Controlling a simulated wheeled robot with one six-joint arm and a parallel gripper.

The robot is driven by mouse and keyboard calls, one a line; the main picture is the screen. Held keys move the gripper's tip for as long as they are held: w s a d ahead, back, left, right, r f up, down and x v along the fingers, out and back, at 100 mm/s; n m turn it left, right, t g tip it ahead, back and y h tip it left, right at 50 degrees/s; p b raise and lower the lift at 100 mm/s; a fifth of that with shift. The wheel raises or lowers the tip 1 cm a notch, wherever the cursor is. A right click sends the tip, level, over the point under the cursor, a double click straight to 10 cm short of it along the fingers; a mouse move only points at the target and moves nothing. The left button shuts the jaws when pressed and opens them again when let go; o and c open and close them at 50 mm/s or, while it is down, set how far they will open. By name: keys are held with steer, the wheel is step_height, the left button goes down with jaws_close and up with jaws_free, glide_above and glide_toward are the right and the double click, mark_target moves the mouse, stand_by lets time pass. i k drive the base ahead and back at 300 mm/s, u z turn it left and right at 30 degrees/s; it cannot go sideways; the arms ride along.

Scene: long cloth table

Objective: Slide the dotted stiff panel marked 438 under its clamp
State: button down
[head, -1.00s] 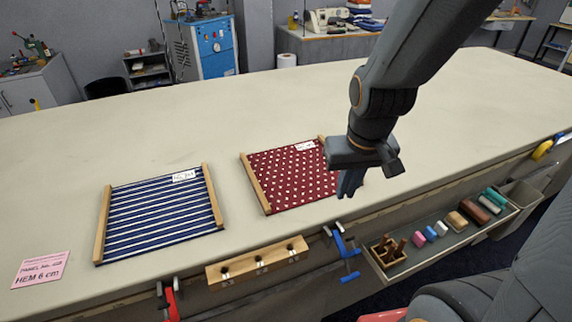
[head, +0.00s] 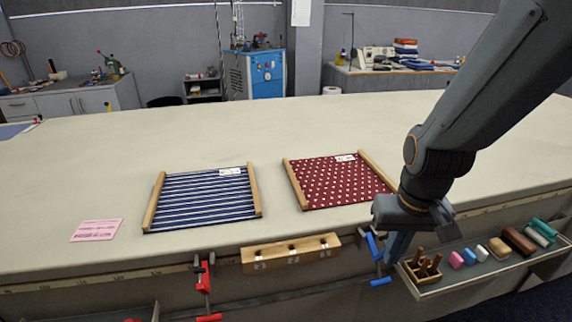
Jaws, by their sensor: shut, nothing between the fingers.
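The dotted panel (head: 340,187) is dark red with white dots. It lies flat on the cloth table, with wooden bars along its left and right sides. A small white label (head: 345,158) sits at its far edge; its number is too small to read. A blue clamp (head: 378,262) and a red clamp (head: 204,285) hang at the table's front edge. The panel lies behind the blue clamp, apart from it. My gripper (head: 397,246) is shut and empty, pointing down at the front edge just right of the blue clamp, partly overlapping it in view.
A blue striped panel (head: 203,198) lies left of the dotted one. A pink card (head: 96,230) lies at the left. A wooden block (head: 291,253) is on the front edge between the clamps. A tray (head: 440,284) of small items hangs at the right. The table behind is clear.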

mark_target(327, 181)
steer(key=k, duration=0.8)
steer(key=u, duration=0.85)
steer(key=i, duration=1.25)
steer(key=z, duration=0.4)
